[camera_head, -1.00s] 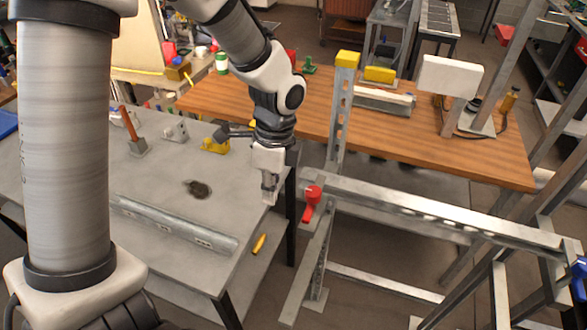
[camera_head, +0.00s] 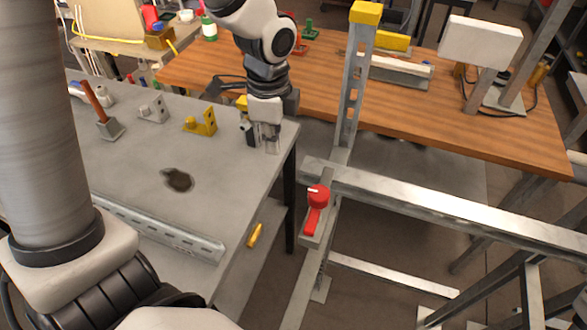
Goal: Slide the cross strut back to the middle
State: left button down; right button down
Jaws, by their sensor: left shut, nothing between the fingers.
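The cross strut (camera_head: 450,208) is a long grey metal beam running from beside the upright to the right edge of the camera_head view. A red clamp handle (camera_head: 317,198) is at its left end. The slotted grey upright (camera_head: 351,95) has a yellow cap and rises behind that end. My left gripper (camera_head: 269,143) is shut and empty, pointing down near the right corner of the grey table. It is apart from the strut, to the left of and above the red handle in the picture. My right gripper is out of view.
The grey table (camera_head: 130,170) holds a yellow bracket (camera_head: 201,123), a slotted rail (camera_head: 165,236) and a dark patch (camera_head: 178,180). A wooden bench (camera_head: 440,125) stands behind the strut. A yellow item (camera_head: 255,236) lies below the table edge. Open floor shows under the strut.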

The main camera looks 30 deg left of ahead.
pick_arm(q)
jog(key=w+d+f+p, duration=0.1)
jog(key=d+f, duration=0.3)
jog(key=f, duration=0.3)
jog(key=shift+p, duration=0.3)
jog(key=shift+f, duration=0.15)
